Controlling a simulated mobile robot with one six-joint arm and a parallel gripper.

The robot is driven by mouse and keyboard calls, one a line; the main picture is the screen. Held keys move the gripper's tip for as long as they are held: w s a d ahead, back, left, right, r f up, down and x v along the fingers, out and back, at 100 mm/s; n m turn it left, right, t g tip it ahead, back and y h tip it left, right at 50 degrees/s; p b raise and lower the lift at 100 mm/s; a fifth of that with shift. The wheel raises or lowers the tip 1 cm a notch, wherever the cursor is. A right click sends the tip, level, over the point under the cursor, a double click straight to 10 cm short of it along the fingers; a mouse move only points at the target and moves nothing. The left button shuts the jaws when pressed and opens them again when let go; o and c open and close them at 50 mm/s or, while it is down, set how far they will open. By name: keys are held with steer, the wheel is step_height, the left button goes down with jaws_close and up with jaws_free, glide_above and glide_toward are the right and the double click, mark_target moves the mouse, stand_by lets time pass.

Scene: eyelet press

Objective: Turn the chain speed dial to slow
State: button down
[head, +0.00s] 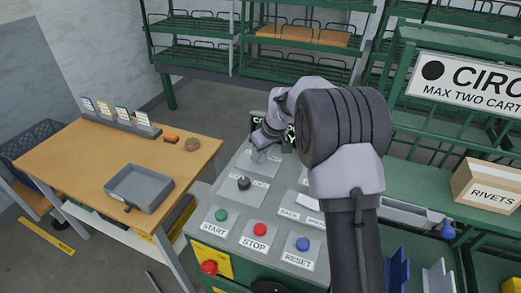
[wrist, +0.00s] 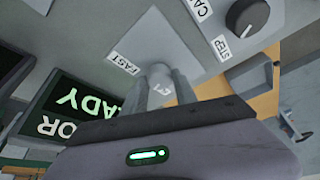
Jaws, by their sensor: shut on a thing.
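The chain speed dial (wrist: 160,72) is a small pale grey knob on a light square plate (wrist: 152,42). A FAST label (wrist: 123,63) stands beside it in the wrist view; no SLOW label can be read. My gripper (wrist: 162,88) is shut on the dial, one finger on each side. In the head view my gripper (head: 262,143) reaches down to the back of the grey console (head: 228,215), and the dial is mostly hidden by it. The dial's pointer direction cannot be made out.
A black knob (head: 243,183) with a STEP label (wrist: 221,47) sits close in front. Green START (head: 221,215), red STOP (head: 260,229) and blue RESET (head: 303,244) buttons line the console's front. A lit display (wrist: 75,105) stands behind the dial. A wooden table (head: 90,160) is left.

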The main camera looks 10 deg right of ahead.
steer(key=shift+d+n+g+y+p, duration=0.1)
steer(key=shift+n+g+y+p, duration=0.45)
steer(key=shift+n, duration=1.35)
steer(key=c, duration=1)
jaws_free()
steer(key=shift+r, duration=0.1)
steer(key=p+v, duration=0.5)
steer(key=v, duration=1.2)
steer(key=shift+s, duration=0.15)
steer(key=shift+r, duration=0.1)
